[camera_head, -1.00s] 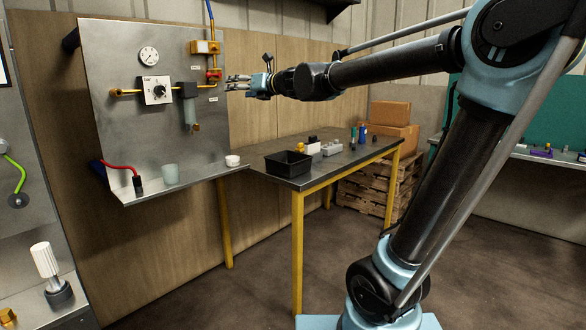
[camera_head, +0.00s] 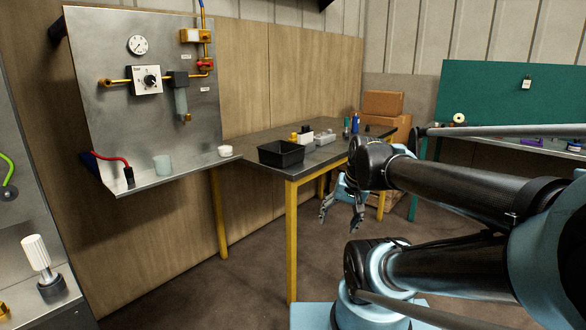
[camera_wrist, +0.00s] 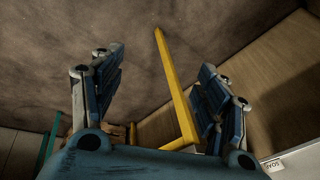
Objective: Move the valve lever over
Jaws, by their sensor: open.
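The red valve lever (camera_head: 205,64) sits on the brass pipe at the upper right of the grey metal panel (camera_head: 100,55) in the head view. It looks small there, and its exact angle is hard to tell. My gripper (camera_head: 340,225) is open and empty. It hangs fingers-down in front of the table, low and to the right, well apart from the lever. In the wrist view my gripper (camera_wrist: 165,65) shows two spread fingers with nothing held between them. The lever is not in the wrist view.
A dark-topped table (camera_head: 330,152) with yellow legs stands between the panel and my arm. It bears a black bin (camera_head: 281,154) and small items. A gauge, a white dial box (camera_head: 147,80) and a clear-bowled filter share the panel. Cardboard boxes (camera_head: 383,103) stand behind.

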